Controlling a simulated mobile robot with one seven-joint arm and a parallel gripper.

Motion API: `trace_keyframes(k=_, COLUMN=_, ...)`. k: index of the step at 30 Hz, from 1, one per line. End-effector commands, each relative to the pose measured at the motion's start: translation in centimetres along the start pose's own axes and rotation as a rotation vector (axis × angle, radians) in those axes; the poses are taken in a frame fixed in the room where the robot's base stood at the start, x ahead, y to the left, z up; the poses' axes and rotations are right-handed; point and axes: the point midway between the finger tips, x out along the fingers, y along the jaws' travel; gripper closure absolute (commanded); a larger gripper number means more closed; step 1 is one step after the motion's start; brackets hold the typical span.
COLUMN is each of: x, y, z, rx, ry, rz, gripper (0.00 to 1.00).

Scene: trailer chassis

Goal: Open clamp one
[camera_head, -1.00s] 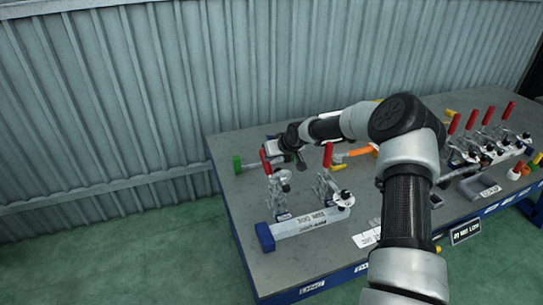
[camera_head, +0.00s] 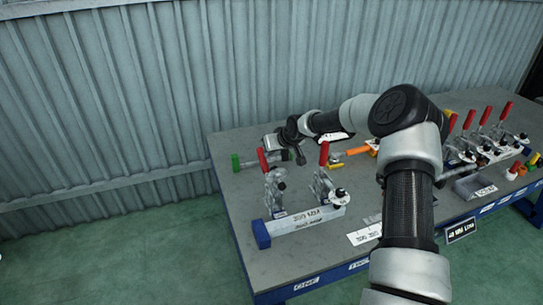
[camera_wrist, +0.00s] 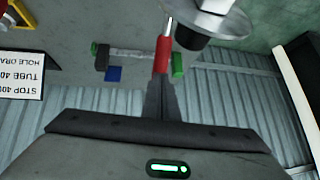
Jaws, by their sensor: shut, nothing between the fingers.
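Two toggle clamps with upright red handles stand on a pale rail with blue ends (camera_head: 262,235). The left clamp (camera_head: 274,190) is nearest the "ONE" label on the bench edge, and its red handle (camera_head: 262,160) stands up. The right clamp (camera_head: 322,185) also has its red handle (camera_head: 324,153) up. My gripper (camera_wrist: 162,82) is shut and empty; in the wrist view its fingers point at a red handle (camera_wrist: 163,52), but I cannot tell whether they touch. In the head view my gripper is behind the left clamp, and its fingertips are hard to make out.
A green-ended bar (camera_head: 237,163) lies behind the left clamp. More red-handled clamps (camera_head: 487,118) stand at the right of the bench, near a grey tray (camera_head: 476,186). A white sign plate (camera_head: 364,235) lies at the front. A corrugated wall (camera_head: 200,70) is behind the bench.

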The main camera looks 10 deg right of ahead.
Motion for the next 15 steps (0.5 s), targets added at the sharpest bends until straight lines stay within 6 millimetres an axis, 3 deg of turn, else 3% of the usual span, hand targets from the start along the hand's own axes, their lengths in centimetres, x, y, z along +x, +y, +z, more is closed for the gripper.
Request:
trace_keyframes(k=9, x=-7.0, y=-0.1, z=-0.9, rx=0.0, ry=0.0, rz=0.003, gripper=1.0)
trace_keyframes(k=15, x=-9.6, y=-0.1, z=-1.2, rx=0.0, ry=0.0, rz=0.001, gripper=1.0)
